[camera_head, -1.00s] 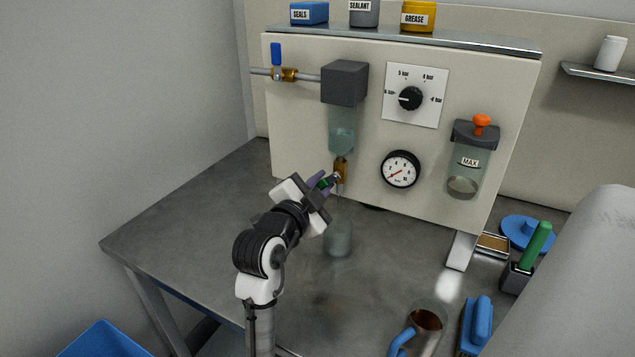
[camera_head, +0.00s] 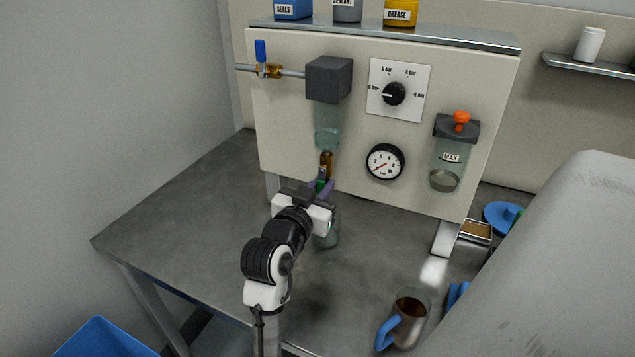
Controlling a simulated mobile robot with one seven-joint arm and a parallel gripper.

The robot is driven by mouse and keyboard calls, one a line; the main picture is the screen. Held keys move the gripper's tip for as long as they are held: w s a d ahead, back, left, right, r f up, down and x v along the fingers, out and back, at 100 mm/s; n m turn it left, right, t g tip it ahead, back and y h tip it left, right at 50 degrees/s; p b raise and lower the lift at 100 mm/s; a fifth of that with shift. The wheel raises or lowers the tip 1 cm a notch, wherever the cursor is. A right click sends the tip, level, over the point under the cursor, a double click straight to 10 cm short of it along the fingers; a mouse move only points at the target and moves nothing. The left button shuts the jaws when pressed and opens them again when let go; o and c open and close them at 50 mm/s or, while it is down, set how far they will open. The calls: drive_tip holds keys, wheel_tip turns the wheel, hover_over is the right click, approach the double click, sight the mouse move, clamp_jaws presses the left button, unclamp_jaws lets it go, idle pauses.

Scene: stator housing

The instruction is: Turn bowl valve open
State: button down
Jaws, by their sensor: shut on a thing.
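The clear bowl (camera_head: 327,126) hangs under a dark grey block (camera_head: 329,79) on the cream panel, with some liquid at its bottom. The brass bowl valve (camera_head: 326,163) sticks down from the bowl. My gripper (camera_head: 321,184) is at the lower end of this valve, its purple fingers shut on it. A small green part shows between the fingers; the fingers and wrist hide most of the valve's handle. A glass jar (camera_head: 330,233) stands on the table below, partly behind my gripper.
The panel also carries a blue-handled brass valve (camera_head: 267,70), a black knob (camera_head: 394,94), a gauge (camera_head: 385,162) and a MAX reservoir (camera_head: 449,165). A mug of brown liquid (camera_head: 405,322) stands at the table's front right. The table's left side (camera_head: 185,218) is clear.

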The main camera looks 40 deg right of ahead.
drive_tip(key=shift+s+d+n, duration=0.1)
drive_tip(key=shift+s+n, duration=0.05)
drive_tip(key=shift+n, duration=0.15)
idle(0.4)
drive_tip(key=c, duration=1.4)
unclamp_jaws()
drive_tip(key=shift+o, duration=0.2)
drive_tip(key=p+v, duration=0.7)
drive_tip(key=v, duration=0.6)
drive_tip(key=shift+a, duration=0.4)
drive_tip(key=shift+s, duration=0.2)
